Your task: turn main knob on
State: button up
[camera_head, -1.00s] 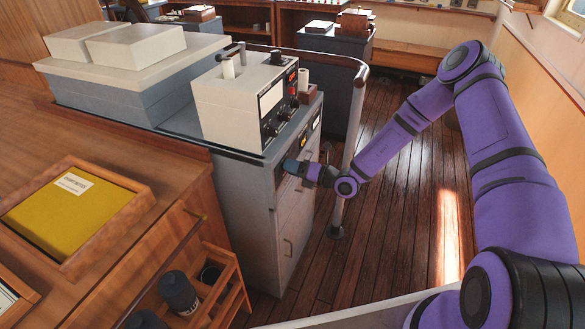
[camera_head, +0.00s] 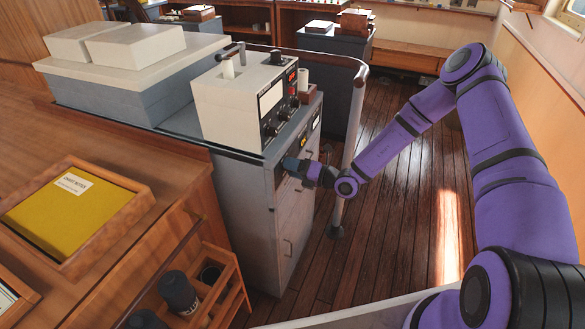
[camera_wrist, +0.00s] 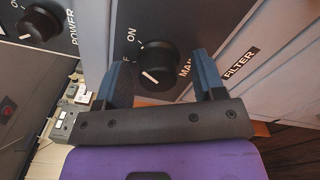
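The main knob (camera_wrist: 158,60) is black and round with a white mark, on a dark panel with "ON" and a partly hidden "MAIN" label. The mark lies on the knob's lower left side, away from "ON". My gripper (camera_wrist: 161,70) is open, with one blue finger on each side of the knob; I cannot tell whether they touch it. In the head view my gripper (camera_head: 288,165) is at the front of the grey cabinet (camera_head: 240,200), and hides the knob there.
A second knob (camera_wrist: 38,25) labelled "POWER" is at the upper left in the wrist view. A "FILTER" label (camera_wrist: 239,64) is to the right. A white instrument box (camera_head: 225,110) stands on the cabinet. A vertical rail post (camera_head: 345,160) stands close behind my wrist.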

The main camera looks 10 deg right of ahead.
jog(key=v, duration=1)
jog(key=shift+s+d, duration=0.25)
jog(key=shift+d, duration=0.1)
jog(key=s+a+r+n+g+h, duration=0.1)
jog(key=s+r+n+g+h, duration=0.1)
jog(key=s+r+n+g, duration=0.65)
jog(key=s+a+r+n+g+h, duration=0.1)
jog(key=s+r+n+g+h, duration=0.15)
jog(key=r+n, duration=1.15)
jog(key=s+d+r+n+t+h, duration=0.2)
jog(key=s+d+r+n+h, duration=0.1)
jog(key=s+r, duration=0.3)
jog(key=s+d+r+n+t+h, duration=0.2)
jog(key=s+d+r+n+h, duration=0.1)
jog(key=s+r+n, duration=0.3)
jog(key=s+d+r+n+t+h, duration=0.2)
jog(key=s+d+r+n+h, duration=0.1)
jog(key=s+r, duration=0.4)
jog(key=shift+s+d+n+h, duration=0.4)
jog(key=shift+s+n+h, duration=0.25)
jog(key=shift+n, duration=0.5)
jog(key=shift+w+r, duration=0.1)
